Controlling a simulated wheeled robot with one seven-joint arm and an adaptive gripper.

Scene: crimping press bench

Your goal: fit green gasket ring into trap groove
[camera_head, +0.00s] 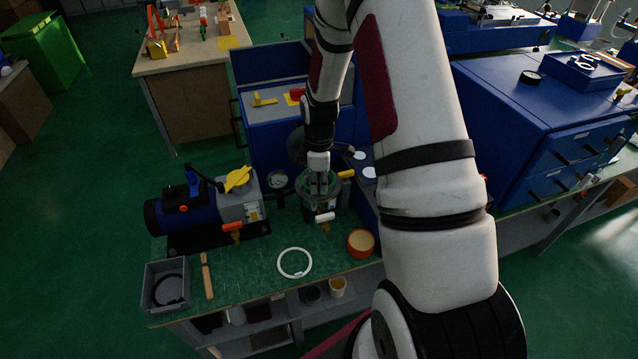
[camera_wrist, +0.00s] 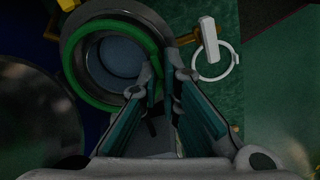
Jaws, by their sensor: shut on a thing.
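The green gasket ring (camera_wrist: 82,85) lies over the round mouth of the trap in the wrist view, tilted or a little off-centre within the trap's grey rim (camera_wrist: 68,48). I cannot tell whether any part of it sits in the groove. My gripper (camera_wrist: 162,78) is shut on the ring's right side, at the mouth's edge. Inside the ring the trap's blue-grey interior shows. In the camera_head view my gripper (camera_head: 320,178) points down onto the trap (camera_head: 322,211), which stands upright on the bench; the ring is mostly hidden there.
A white ring (camera_head: 294,263) lies on the green bench mat in front. A blue pump (camera_head: 175,214) stands left, a pressure gauge (camera_head: 278,179) behind. An orange tub (camera_head: 361,243) is at right. A grey bin (camera_head: 165,286) and wooden-handled tool (camera_head: 207,277) lie front left.

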